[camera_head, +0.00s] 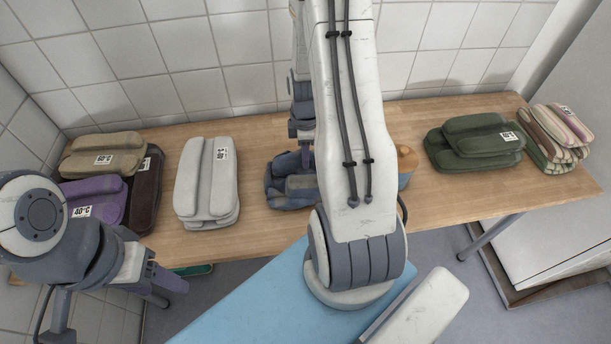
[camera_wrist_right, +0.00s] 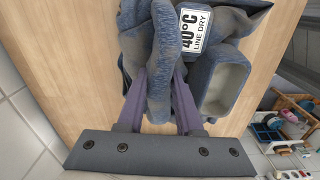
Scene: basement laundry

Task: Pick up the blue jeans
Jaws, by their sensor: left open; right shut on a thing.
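The blue jeans (camera_head: 290,188) lie folded on the wooden table, partly hidden behind my right arm. In the right wrist view the jeans (camera_wrist_right: 222,50) carry a white label reading 40°C LINE DRY. My right gripper (camera_wrist_right: 160,95) has its two fingers on either side of a fold of the denim and is shut on it. In the head view the right gripper (camera_head: 304,152) reaches down onto the jeans from behind; its fingertips are hard to make out. My left gripper (camera_head: 165,285) is open and empty, low at the left by the table's front edge.
On the wooden table (camera_head: 265,235), tan (camera_head: 105,155), purple (camera_head: 95,195), dark brown (camera_head: 146,190) and light grey (camera_head: 206,183) folded garments lie left of the jeans. Green (camera_head: 473,143) and striped (camera_head: 556,135) ones lie right. An orange-brown object (camera_head: 406,160) stands close beside my right arm.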

